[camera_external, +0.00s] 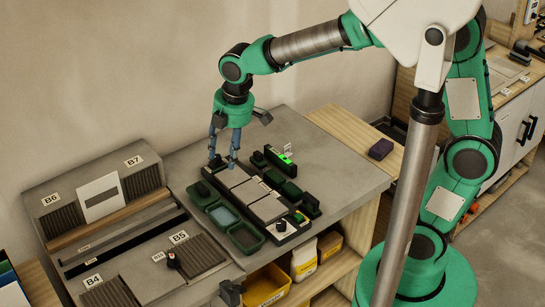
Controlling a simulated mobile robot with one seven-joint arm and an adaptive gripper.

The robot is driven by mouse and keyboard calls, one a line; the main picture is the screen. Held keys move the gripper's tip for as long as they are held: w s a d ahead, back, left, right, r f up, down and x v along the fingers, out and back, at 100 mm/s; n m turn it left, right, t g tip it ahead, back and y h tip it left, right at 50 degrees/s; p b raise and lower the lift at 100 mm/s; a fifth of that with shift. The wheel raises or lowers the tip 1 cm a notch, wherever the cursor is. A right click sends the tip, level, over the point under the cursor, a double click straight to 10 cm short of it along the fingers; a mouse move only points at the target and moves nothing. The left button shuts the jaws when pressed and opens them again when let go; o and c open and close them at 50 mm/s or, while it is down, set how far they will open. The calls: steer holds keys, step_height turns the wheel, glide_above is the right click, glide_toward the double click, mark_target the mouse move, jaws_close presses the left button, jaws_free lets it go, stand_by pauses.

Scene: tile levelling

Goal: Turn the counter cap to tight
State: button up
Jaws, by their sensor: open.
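My gripper (223,163) points down over the far left part of a black tray (262,247) on the grey counter (345,172). Grey tiles (268,209) lie in the tray, to the lower right of the gripper. A small black knob-like cap (281,226) sits at the tray's near end, away from the gripper. Another dark knob with a red mark (172,260) stands on the left bench near label B5. I cannot tell which one is the counter cap, or how tight either is.
Green-rimmed dishes (245,237) line the tray's left side. Dark green blocks and a lit green device (286,159) stand on its right. A dark purple block (381,149) lies on the wooden surface at right. Yellow bins (267,286) sit below.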

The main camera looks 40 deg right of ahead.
steer(key=w+a+f+n+g+p, duration=0.1)
steer(key=a+f+n, duration=0.2)
steer(key=a, duration=0.3)
steer(key=w+a+f+n+p, duration=0.1)
steer(key=a+f+n+p, duration=0.1)
steer(key=a+f+n, duration=0.3)
steer(key=n+g+h+p, duration=0.1)
steer(key=n+p, duration=0.1)
steer(key=n, duration=0.1)
glide_above(172, 254)
step_height(172, 254, down, 6)
steer(key=shift+a, duration=0.1)
step_height(172, 254, down, 14)
steer(key=shift+r+b, duration=0.1)
steer(key=shift+b, duration=0.9)
steer(key=shift+c, duration=0.5)
jaws_close()
